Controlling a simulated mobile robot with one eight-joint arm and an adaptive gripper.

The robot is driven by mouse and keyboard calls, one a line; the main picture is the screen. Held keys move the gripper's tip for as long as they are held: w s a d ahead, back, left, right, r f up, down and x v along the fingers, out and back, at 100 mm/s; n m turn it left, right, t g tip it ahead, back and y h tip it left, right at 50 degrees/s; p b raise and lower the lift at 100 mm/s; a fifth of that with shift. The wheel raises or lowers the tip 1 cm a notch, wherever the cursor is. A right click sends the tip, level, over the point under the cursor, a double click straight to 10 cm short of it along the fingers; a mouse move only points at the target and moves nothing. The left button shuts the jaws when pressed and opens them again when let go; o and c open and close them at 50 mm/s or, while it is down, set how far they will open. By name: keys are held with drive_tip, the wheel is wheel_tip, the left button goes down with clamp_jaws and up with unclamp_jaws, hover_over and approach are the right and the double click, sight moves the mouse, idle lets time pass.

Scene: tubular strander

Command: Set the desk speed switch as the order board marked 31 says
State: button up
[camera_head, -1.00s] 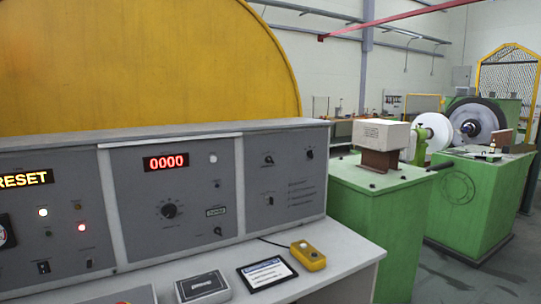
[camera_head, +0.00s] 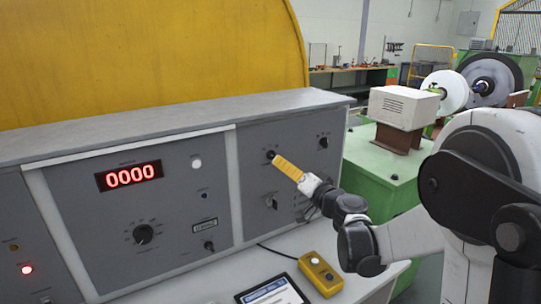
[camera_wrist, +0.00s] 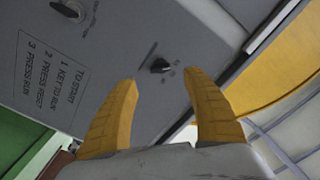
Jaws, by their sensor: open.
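My gripper (camera_head: 277,160) is open and empty in front of the grey desk's right-hand panel, fingers pointing at it. In the head view its yellow fingers overlap the upper-left small knob (camera_head: 269,155); the upper-right knob (camera_head: 322,142) shows clear of them. In the wrist view a small black knob (camera_wrist: 160,66) lies ahead, between and beyond the spread fingertips (camera_wrist: 160,80), not touched. A larger dial (camera_head: 143,233) is on the middle panel. I cannot tell which is the speed switch. No board marked 31 is seen.
A red display (camera_head: 130,175) reads 0000. The desk ledge holds a yellow button box (camera_head: 320,273) and a tablet-like plate (camera_head: 272,292). Start instructions (camera_wrist: 55,80) are printed near the knob. A green machine (camera_head: 376,180) stands right of the desk, beyond my arm.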

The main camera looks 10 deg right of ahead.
sight(272, 158)
drive_tip(key=b+x, duration=0.1)
drive_tip(key=x, duration=0.7)
drive_tip(key=shift+w+a+f, duration=0.1)
drive_tip(key=shift+w, duration=0.1)
drive_tip(key=c, duration=1.2)
